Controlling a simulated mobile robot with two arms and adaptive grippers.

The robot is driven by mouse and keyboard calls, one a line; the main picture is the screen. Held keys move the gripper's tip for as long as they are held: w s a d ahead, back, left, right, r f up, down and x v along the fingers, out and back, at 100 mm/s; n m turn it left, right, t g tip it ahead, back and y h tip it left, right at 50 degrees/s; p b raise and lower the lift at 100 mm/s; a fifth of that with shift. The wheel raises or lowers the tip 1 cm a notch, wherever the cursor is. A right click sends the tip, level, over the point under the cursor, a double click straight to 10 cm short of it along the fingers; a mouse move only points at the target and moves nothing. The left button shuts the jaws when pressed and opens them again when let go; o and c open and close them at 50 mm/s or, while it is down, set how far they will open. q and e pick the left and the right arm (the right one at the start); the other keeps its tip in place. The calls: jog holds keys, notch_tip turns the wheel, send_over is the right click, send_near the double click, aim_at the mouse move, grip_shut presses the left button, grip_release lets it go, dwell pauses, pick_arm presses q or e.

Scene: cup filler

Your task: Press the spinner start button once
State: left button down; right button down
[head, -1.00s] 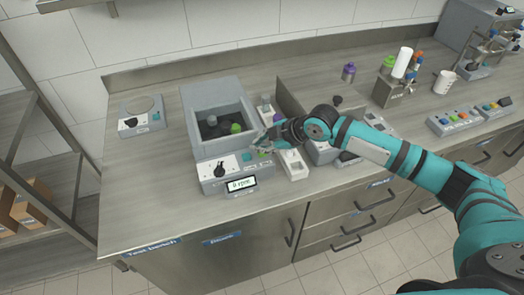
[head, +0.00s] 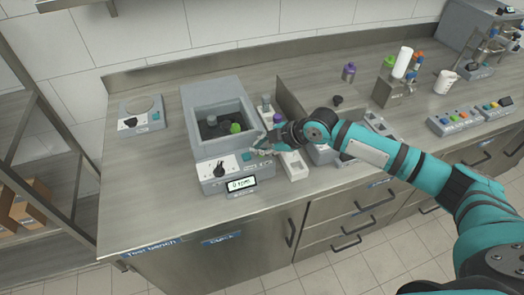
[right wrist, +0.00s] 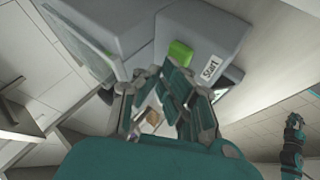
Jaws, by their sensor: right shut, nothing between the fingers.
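The spinner (head: 187,133) is a grey box with an open chamber that holds dark and green-topped items. In the right wrist view a green button (right wrist: 180,52) sits beside a "Start" label (right wrist: 211,68). My right gripper (head: 259,149) is shut and empty over the panel's right end, fingertips close to that button. The gripper hides the button in the head view. I cannot tell whether they touch.
A narrow rack (head: 295,170) with small bottles stands right of the spinner, under my right gripper. A grey device with a round recess (head: 140,113) is at left. Another grey box (head: 315,98) stands behind my right arm. The bench front left is clear.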

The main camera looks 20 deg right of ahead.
jog(key=shift+f, duration=0.35)
jog(key=shift+r, duration=0.1)
dwell(0.3)
jog(key=shift+r+p, duration=0.75)
jog(key=shift+r, duration=0.1)
jog(key=shift+r, duration=0.1)
notch_tip(320, 180, up, 5)
jog(key=p, duration=0.4)
jog(key=shift+p, duration=0.3)
